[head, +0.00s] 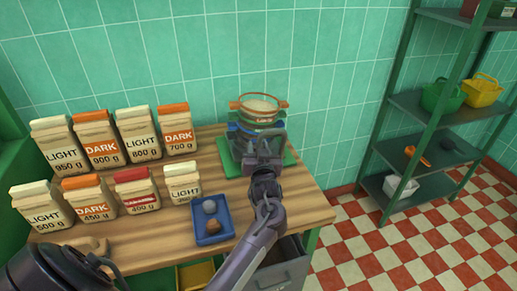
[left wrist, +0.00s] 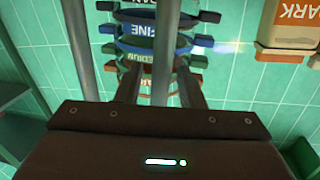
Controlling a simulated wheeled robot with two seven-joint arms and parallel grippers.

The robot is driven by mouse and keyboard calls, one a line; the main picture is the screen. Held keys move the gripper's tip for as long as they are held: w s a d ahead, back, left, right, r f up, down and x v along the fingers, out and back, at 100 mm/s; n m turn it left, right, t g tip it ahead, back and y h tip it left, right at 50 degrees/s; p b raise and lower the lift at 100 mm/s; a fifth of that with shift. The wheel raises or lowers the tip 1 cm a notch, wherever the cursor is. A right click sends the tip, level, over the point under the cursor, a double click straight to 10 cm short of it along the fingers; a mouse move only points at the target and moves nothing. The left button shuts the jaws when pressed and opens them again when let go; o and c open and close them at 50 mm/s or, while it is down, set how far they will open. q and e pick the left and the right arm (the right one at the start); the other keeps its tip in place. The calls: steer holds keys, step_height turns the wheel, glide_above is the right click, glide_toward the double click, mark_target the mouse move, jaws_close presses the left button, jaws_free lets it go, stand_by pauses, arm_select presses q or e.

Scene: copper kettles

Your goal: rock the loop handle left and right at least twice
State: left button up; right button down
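A stack of ring sieves stands at the back of the table, with an orange-rimmed top sieve (head: 258,104) and green and blue ones below. My left gripper (head: 264,147) is in front of the stack, at a dark grey loop handle (head: 270,133). The left wrist view appears upside down. There the blue sieve (left wrist: 155,30) lies beyond my fingers (left wrist: 158,80), and two grey upright bars cross the picture. One bar (left wrist: 165,40) shows between the fingers; whether they press on it is unclear. My right gripper is out of view.
Several labelled bags (head: 103,150) stand in two rows left of the stack. A blue tray (head: 212,238) with small round items lies near the table's front edge. A green shelf rack (head: 425,103) stands apart on the right, beyond clear checkered floor (head: 375,262).

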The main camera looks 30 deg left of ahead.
arm_select(q)
steer(key=b+v, duration=0.1)
steer(key=v, duration=0.6)
steer(key=shift+s+d, duration=0.25)
steer(key=shift+s, duration=0.1)
steer(key=shift+r, duration=0.1)
steer(key=shift+t, duration=0.3)
steer(key=x, duration=0.2)
steer(key=p+x, duration=0.1)
steer(key=x, duration=0.2)
steer(key=p+x, duration=0.1)
steer(key=x, duration=0.2)
steer(key=shift+s+f, duration=0.1)
steer(key=shift+f, duration=0.2)
